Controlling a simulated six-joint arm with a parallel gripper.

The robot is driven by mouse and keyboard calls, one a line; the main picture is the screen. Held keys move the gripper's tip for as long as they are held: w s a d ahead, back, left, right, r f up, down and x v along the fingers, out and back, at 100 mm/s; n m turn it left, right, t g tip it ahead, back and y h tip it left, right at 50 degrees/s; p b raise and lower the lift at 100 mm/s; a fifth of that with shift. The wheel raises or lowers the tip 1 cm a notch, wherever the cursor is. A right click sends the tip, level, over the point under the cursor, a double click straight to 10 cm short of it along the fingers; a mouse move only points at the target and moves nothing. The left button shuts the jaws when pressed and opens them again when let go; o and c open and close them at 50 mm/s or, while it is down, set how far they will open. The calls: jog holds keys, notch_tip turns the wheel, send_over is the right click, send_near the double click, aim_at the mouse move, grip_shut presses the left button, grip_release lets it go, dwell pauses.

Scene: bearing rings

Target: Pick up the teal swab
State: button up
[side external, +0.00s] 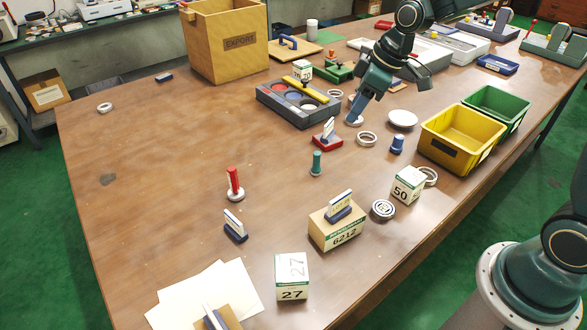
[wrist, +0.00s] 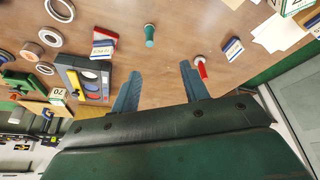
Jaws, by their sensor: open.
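The teal swab (side external: 317,163) stands upright on a small round base on the open tabletop. In the wrist view, the teal swab (wrist: 150,36) is beyond the fingertips, roughly in line with the gap between them. My gripper (side external: 388,104) is open and empty, above the table to the upper right of the swab in the side view. Its two teal fingers are wide apart in the wrist view (wrist: 160,70), and nothing is between them.
A red swab (side external: 234,183) stands to the left, nearer the front. A grey tray (side external: 290,110), yellow bin (side external: 460,140) and box (side external: 337,230) stand further around.

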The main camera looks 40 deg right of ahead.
jog(key=w+d+f+n+y, duration=0.1)
jog(key=w+f+n, duration=0.1)
jog(key=w+f, duration=0.4)
notch_tip(320, 180, down, 3)
jog(key=shift+w+f, duration=0.1)
jog(key=shift+w, duration=0.15)
jog(key=shift+g, duration=0.3)
send_over(313, 168)
jog(key=d, duration=0.2)
jog(key=shift+s+a+f, duration=0.1)
jog(key=shift+s+f, duration=0.1)
jog(key=shift+f, duration=1.75)
jog(key=shift+s+a+f, duration=0.1)
jog(key=shift+s+f, duration=0.1)
jog(key=shift+f, duration=1.75)
jog(key=shift+f, duration=0.1)
jog(key=shift+x, duration=2.5)
jog(key=shift+d, duration=0.15)
grip_shut()
